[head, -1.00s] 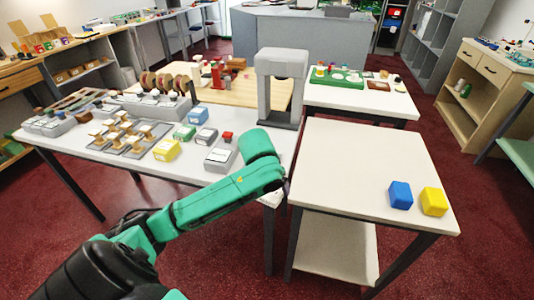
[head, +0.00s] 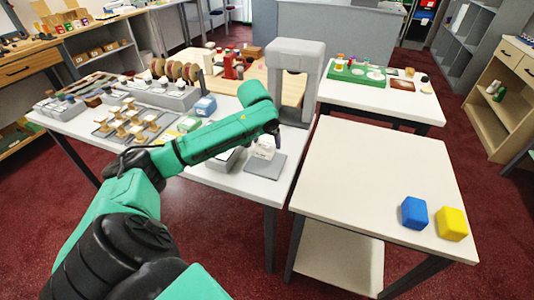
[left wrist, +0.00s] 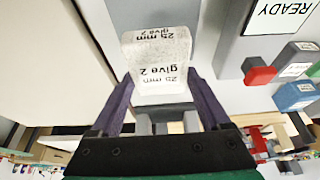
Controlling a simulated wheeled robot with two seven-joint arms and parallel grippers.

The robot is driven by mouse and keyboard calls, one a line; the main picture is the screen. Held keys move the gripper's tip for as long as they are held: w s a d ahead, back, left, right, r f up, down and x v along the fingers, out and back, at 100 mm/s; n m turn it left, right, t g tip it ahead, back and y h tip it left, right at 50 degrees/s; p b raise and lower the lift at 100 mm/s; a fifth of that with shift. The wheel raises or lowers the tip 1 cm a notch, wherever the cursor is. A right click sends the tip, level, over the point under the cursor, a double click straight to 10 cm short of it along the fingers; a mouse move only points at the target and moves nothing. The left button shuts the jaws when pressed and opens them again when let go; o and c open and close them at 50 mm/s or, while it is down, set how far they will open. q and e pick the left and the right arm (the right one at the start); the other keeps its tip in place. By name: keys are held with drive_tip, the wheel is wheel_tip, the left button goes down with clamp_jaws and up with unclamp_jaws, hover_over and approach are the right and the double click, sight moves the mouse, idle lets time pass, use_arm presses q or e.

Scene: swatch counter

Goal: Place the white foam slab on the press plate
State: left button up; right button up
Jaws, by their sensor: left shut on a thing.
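The white foam slab (left wrist: 158,62) fills the middle of the left wrist view, with printed marks "25 mm" and "give 2". My left gripper (left wrist: 160,90) is shut on it, a purple finger on each side. In the head view the slab (head: 264,150) shows just below my left gripper (head: 273,136), over a flat grey plate (head: 270,170) at the white table's right front corner. I take this for the press plate. I cannot tell whether slab and plate touch. My right gripper is not in view.
A grey arch-shaped frame (head: 297,60) stands close behind the slab. Sample blocks and trays (head: 130,125) crowd the table to the left. A blue block (head: 414,213) and a yellow block (head: 452,224) sit on the right table (head: 370,170), otherwise clear.

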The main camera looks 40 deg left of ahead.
use_arm(q)
wheel_tip(320, 180, down, 5)
drive_tip(key=shift+f, duration=0.2)
drive_tip(key=o, duration=1.2)
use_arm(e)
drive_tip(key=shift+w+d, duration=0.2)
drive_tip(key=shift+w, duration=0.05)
use_arm(q)
drive_tip(key=shift+r, duration=0.15)
drive_tip(key=v, duration=1.2)
drive_tip(key=shift+d, duration=0.1)
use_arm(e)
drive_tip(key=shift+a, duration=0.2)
